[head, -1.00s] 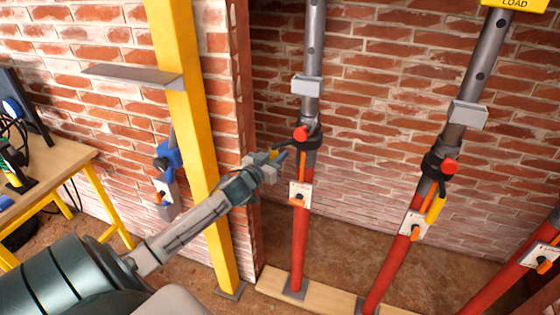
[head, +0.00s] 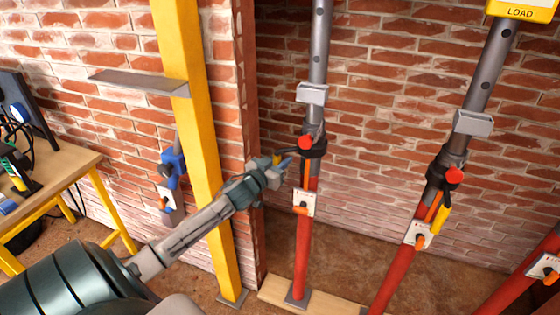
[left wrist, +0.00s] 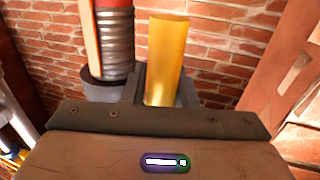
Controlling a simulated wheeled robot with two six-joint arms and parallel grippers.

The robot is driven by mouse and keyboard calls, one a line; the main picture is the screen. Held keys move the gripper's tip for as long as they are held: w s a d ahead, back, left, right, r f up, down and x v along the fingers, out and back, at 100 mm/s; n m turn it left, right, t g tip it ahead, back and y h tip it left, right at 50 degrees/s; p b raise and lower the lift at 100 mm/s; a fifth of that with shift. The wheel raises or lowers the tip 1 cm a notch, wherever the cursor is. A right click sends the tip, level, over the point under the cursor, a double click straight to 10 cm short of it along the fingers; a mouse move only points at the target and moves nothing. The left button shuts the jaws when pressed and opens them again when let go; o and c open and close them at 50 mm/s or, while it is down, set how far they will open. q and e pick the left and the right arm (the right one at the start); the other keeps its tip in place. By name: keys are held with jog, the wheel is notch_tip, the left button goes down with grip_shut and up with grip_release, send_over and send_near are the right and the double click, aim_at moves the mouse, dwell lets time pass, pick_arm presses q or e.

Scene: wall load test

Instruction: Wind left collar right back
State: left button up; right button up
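The left collar (head: 314,148) is a black ring with a red knob on the left prop, a grey tube above a red one. The fingertips are partly hidden behind the handle and the gripper body. My right gripper is in neither view.
A second prop has a black collar (head: 441,168) with a hanging yellow handle. Another red prop (head: 520,285) leans at the lower right. A yellow post (head: 205,150) stands left of my gripper, with a brick wall behind. A workbench (head: 55,170) is at far left.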

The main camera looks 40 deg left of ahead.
pick_arm(q)
jog(key=o, duration=0.3)
jog(key=shift+d, duration=0.1)
jog(key=shift+w+f, duration=0.1)
jog(key=shift+w, duration=0.05)
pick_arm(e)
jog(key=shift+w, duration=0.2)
pick_arm(q)
jog(key=shift+s+f+b, duration=0.2)
jog(key=shift+s+b, duration=0.35)
jog(key=shift+s, duration=0.15)
jog(key=s+b, duration=0.3)
jog(key=s, duration=0.6)
jog(key=shift+s+d+r+b, duration=0.2)
jog(key=shift+s+d+b, duration=0.05)
jog(key=shift+d+b, duration=0.05)
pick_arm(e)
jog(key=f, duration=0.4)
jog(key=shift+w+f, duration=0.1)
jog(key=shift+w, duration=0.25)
